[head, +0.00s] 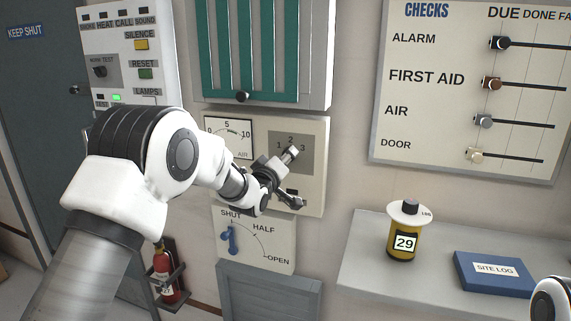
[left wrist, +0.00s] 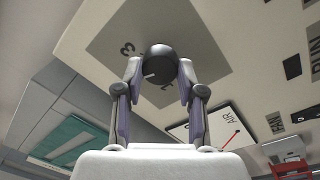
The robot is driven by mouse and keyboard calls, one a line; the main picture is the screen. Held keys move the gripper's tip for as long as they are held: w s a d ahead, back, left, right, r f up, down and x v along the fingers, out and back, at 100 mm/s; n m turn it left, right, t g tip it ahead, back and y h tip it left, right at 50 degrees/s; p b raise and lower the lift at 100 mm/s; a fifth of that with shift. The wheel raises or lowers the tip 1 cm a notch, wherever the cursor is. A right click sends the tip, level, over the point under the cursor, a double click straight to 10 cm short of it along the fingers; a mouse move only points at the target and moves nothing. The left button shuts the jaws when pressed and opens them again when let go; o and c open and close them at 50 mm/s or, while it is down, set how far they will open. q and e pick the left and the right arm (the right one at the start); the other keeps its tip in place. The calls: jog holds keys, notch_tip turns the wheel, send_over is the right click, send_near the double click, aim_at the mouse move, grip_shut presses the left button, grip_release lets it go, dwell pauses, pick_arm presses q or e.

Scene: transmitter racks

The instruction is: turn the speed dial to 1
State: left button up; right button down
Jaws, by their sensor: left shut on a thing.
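The speed dial (left wrist: 162,65) is a dark round knob with a white pointer mark, on a grey square (head: 309,157) of the cream panel below the green-striped cabinet. My left gripper (head: 294,177) is at this panel, and its fingers hide the dial in the head view. In the left wrist view my left gripper (left wrist: 160,78) is shut on the dial, one finger on each side. The pointer mark faces lower left there, seemingly between the 3 and a partly hidden numeral. The 1 and 2 show in the head view. My right gripper is out of view.
An air gauge (head: 229,137) sits left of the dial. A blue lever (head: 230,239) is on the SHUT/HALF/OPEN plate below.

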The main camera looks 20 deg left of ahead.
pick_arm(q)
jog(key=shift+d+f+n+y+b, duration=0.15)
jog(key=shift+n+b, duration=0.6)
jog(key=shift+n, duration=2)
jog(key=shift+a+r+n+y+b, duration=0.2)
jog(key=shift+n+b, duration=0.5)
jog(key=shift+n, duration=2)
jog(key=shift+d+f+n+y+b, duration=0.2)
jog(key=shift+n+b, duration=0.55)
jog(key=shift+n, duration=2)
jog(key=o, duration=1.1)
jog(key=shift+o, duration=0.2)
jog(key=shift+s, duration=0.1)
jog(key=s, duration=1.1)
jog(key=shift+s+f, duration=0.25)
jog(key=shift+s, duration=0.1)
